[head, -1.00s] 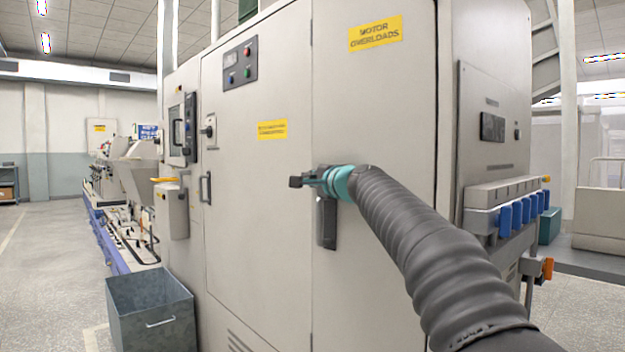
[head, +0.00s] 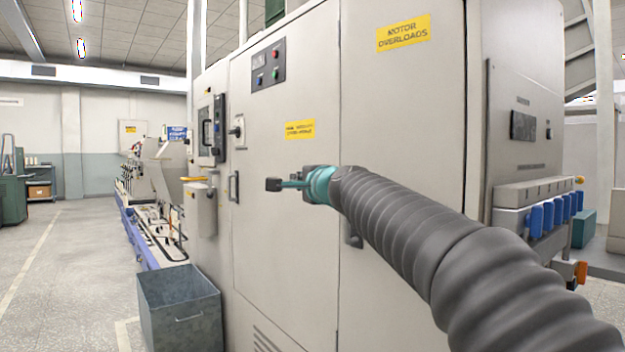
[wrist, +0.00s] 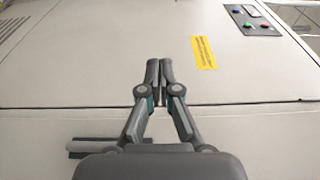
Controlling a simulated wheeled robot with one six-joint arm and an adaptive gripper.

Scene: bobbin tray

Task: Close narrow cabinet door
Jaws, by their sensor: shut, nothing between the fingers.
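The narrow cabinet door (head: 400,110) has a yellow "MOTOR OVERLOADS" label and looks flush with the wide door beside it. Its dark handle (head: 353,238) is mostly hidden behind my arm in the head view. In the wrist view the narrow door (wrist: 40,125) fills the lower part below the seam, with its handle (wrist: 95,148) partly behind my gripper. My gripper (head: 273,184) is shut and empty, pointing left in front of the wide door near the seam. In the wrist view its fingertips (wrist: 158,64) are together over the wide door. Contact with the surface cannot be told.
The wide cabinet door (head: 285,210) has a handle (head: 233,187) and a button panel (head: 268,63). A grey metal bin (head: 180,310) stands on the floor at lower left. Blue-fronted parts (head: 555,210) stick out at the right. Floor (head: 70,290) is open at left.

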